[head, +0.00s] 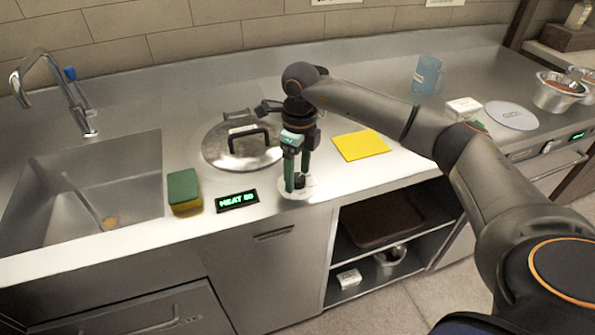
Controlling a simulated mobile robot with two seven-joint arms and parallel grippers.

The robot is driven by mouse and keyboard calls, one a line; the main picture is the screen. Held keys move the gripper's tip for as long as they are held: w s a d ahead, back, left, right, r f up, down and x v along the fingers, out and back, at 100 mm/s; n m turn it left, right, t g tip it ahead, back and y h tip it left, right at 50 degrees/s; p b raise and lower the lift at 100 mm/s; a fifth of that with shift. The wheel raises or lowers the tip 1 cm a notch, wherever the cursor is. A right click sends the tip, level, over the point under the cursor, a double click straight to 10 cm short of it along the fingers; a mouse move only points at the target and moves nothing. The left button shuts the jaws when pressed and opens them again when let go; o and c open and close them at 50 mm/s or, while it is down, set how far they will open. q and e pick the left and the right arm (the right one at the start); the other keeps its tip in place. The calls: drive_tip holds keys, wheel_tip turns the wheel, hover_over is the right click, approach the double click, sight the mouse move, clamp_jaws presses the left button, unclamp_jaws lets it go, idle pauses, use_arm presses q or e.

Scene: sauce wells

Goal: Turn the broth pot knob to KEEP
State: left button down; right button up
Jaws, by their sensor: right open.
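The broth pot knob (299,181) is small and dark on a round white dial plate (309,191) near the counter's front edge. My right gripper (296,186) points down with its green fingers on either side of the knob. It is open, and I cannot tell whether a finger touches the knob. The dial's markings are too small or hidden to read. The broth pot's metal lid (222,152) with a black handle sits behind. My left gripper is not in view.
A green and yellow sponge (184,190) lies left of the display, beside the sink (95,190). A yellow cloth (360,145) lies right of my gripper. A blue cup (427,75), a white box (463,108) and metal bowls (557,95) stand farther right.

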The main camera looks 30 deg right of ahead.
sight(299, 175)
wheel_tip(299, 175, up, 12)
drive_tip(key=shift+w+d+r, duration=0.15)
drive_tip(key=shift+d+r, duration=0.05)
drive_tip(key=shift+d, duration=0.1)
drive_tip(key=shift+f, duration=0.1)
idle(0.5)
